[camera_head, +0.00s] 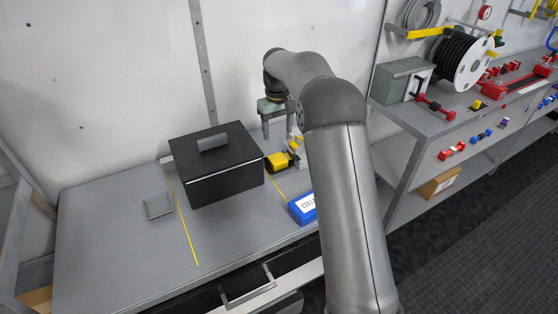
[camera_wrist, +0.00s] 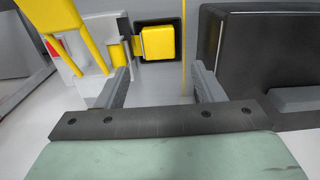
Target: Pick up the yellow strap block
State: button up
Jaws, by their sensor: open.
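The yellow strap block (camera_head: 278,161) sits on the grey bench, just right of a black lidded box. In the wrist view the yellow block (camera_wrist: 158,42) shows as a square against a dark square backing, with a small yellow piece at its left. My gripper (camera_head: 278,135) points down above and behind the block, near the wall. In the wrist view my gripper (camera_wrist: 163,80) has its two fingers apart with nothing between them. The block lies ahead of the fingertips, between their lines, and I see no contact.
The black box (camera_head: 217,165) with a handle stands close on one side. A pale fixture with yellow parts (camera_wrist: 95,45) stands close on the other. A blue labelled box (camera_head: 303,208) lies nearer the bench front. A small grey tray (camera_head: 158,207) lies left.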

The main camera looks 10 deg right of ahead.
send_over(279, 160)
notch_tip(279, 160, down, 6)
jog(key=shift+a+f+p, duration=0.1)
jog(key=shift+f+p, duration=0.05)
jog(key=shift+p, duration=0.3)
jog(key=shift+f+p, duration=0.95)
jog(key=shift+f, duration=1.7)
jog(key=c, duration=0.8)
